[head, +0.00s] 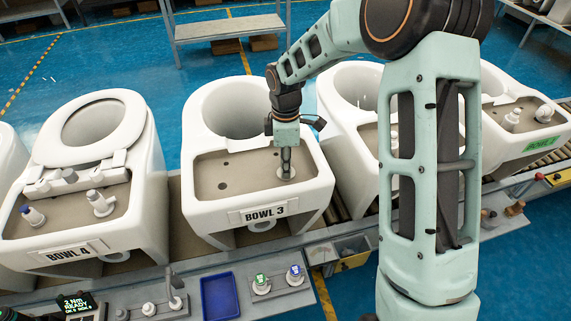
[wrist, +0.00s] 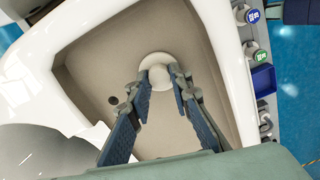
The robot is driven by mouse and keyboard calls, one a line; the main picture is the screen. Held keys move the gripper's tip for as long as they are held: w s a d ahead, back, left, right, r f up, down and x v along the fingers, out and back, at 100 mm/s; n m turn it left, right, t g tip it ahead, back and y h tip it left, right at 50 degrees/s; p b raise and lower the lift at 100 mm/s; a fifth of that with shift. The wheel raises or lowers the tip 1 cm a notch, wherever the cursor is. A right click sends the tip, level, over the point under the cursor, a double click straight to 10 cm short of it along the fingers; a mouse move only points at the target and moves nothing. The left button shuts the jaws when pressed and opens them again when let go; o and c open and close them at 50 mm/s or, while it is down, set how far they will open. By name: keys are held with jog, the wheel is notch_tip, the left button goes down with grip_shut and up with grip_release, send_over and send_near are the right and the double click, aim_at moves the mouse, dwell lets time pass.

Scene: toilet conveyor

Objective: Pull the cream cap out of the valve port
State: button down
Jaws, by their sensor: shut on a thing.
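In the wrist view, the cream cap (wrist: 159,71) is a pale rounded knob between my fingertips, above a round white base on the tan deck. My gripper (wrist: 165,86) is shut on the cap, one finger on each side. In the head view, my gripper (head: 287,165) points down at the right part of the deck of BOWL 3 (head: 238,177), with a pale round rim (head: 287,176) at its tips. The valve port is hidden under the cap, and I cannot tell whether the cap is seated or lifted.
BOWL 4 (head: 67,246), with fittings on its deck, stands to the left; another bowl stands close on the right. The left part of BOWL 3's deck is clear.

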jog(key=shift+r+p, duration=0.6)
jog(key=shift+r, duration=0.2)
dwell(0.6)
jog(key=shift+r+p, duration=1.1)
jog(key=shift+r, duration=0.35)
